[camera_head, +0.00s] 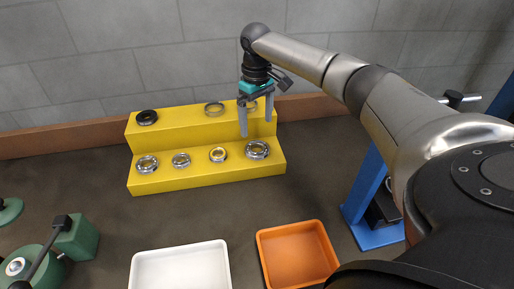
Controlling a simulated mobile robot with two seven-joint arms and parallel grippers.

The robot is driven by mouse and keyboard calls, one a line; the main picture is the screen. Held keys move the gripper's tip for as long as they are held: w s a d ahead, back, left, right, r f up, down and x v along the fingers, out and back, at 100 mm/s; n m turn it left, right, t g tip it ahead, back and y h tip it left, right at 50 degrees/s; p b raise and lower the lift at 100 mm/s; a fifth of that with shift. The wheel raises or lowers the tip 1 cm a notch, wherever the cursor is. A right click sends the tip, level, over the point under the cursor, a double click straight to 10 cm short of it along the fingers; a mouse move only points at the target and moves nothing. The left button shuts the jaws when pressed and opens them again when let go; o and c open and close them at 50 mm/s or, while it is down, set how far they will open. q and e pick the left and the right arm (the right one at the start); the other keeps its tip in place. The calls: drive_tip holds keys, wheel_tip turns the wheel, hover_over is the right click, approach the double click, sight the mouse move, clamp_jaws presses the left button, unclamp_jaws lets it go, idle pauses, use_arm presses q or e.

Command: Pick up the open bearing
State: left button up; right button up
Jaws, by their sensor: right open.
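A yellow two-step rack (205,179) stands at the back of the table and holds several round bearings and rings. On the lower step sit bearings at the far left (147,164), left of middle (181,160), right of middle (218,155) and far right (257,150). The upper step holds a black ring (147,117), a thin metal ring (214,108) and another ring partly hidden behind my gripper. I cannot tell which is the open bearing. My right gripper (257,127) points down, open and empty, at the rack's right end, above the far-right lower bearing. My left gripper is not in view.
A white tray (181,252) and an orange tray (297,254) lie in front. Green fixtures (78,238) stand at the left. A blue stand (367,205) is at the right beneath my arm. Clear table lies between rack and trays. A brown ledge (60,139) runs behind.

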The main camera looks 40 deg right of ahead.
sight(256, 151)
wheel_tip(256, 151, down, 8)
drive_tip(key=shift+w+a+f+b, duration=0.1)
drive_tip(key=shift+f+b, duration=0.05)
drive_tip(key=shift+b, duration=0.4)
drive_tip(key=c, duration=1.3)
drive_tip(key=shift+c, duration=0.5)
drive_tip(key=shift+r, duration=0.2)
